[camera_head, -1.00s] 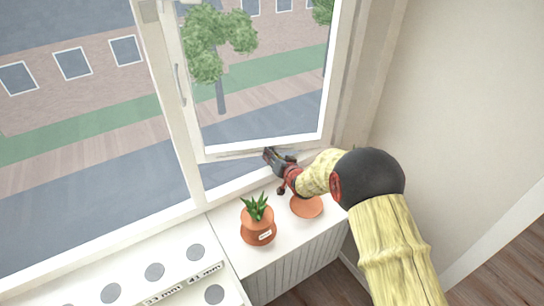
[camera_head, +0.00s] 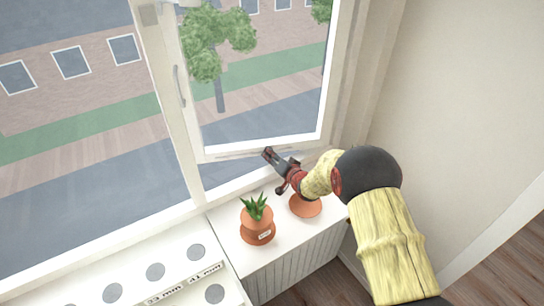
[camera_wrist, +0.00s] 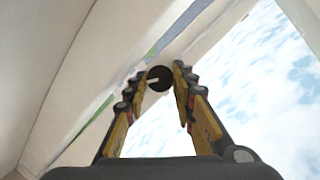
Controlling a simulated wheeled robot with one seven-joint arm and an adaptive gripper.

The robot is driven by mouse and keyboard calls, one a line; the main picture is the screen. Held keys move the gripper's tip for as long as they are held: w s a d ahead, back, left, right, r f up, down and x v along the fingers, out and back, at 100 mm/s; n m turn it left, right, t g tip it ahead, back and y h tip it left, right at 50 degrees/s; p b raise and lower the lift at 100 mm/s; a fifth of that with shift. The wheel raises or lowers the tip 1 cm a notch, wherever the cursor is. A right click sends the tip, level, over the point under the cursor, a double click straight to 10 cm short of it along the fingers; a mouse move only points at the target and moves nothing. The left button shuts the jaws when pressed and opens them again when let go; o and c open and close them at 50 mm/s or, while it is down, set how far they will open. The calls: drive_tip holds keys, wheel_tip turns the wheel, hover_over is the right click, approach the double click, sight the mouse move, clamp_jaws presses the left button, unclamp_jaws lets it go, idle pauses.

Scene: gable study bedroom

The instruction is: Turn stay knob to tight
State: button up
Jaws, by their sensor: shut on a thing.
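The stay knob (camera_wrist: 160,78) is round and black with a white pointer mark. In the wrist view it sits between the fingertips of my gripper (camera_wrist: 161,80), which is shut on it. The pointer slants to the lower left in that view. In the head view my gripper (camera_head: 268,153) is at the bottom edge of the open window sash (camera_head: 262,147). The knob cannot be made out there, and the tight marking is not legible in either view.
A potted plant (camera_head: 257,224) in a terracotta pot stands on the white sill (camera_head: 228,222). A terracotta dish (camera_head: 305,206) is below my arm. A white panel with grey discs (camera_head: 155,271) lies at lower left. The wall is close on the right.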

drive_tip(key=o, duration=1.1)
drive_tip(key=shift+o, duration=0.2)
drive_tip(key=v, duration=1.2)
drive_tip(key=s+d+r+g+h, duration=0.1)
drive_tip(key=s+d+r+h, duration=0.25)
drive_tip(key=d+r, duration=0.4)
drive_tip(key=s+d+r+g+h, duration=0.1)
drive_tip(key=s+d+r+h, duration=0.2)
drive_tip(key=s+d+r, duration=0.45)
drive_tip(key=s+r+n+g, duration=0.1)
drive_tip(key=s+r+g, duration=0.1)
drive_tip(key=s, duration=1.3)
drive_tip(key=s+d+r+n+g, duration=0.1)
drive_tip(key=s+r+g, duration=0.2)
drive_tip(key=s, duration=1.1)
drive_tip(key=shift+s+d+n+h, duration=0.35)
drive_tip(key=shift+s+n+h, duration=0.05)
drive_tip(key=shift+h, duration=0.05)
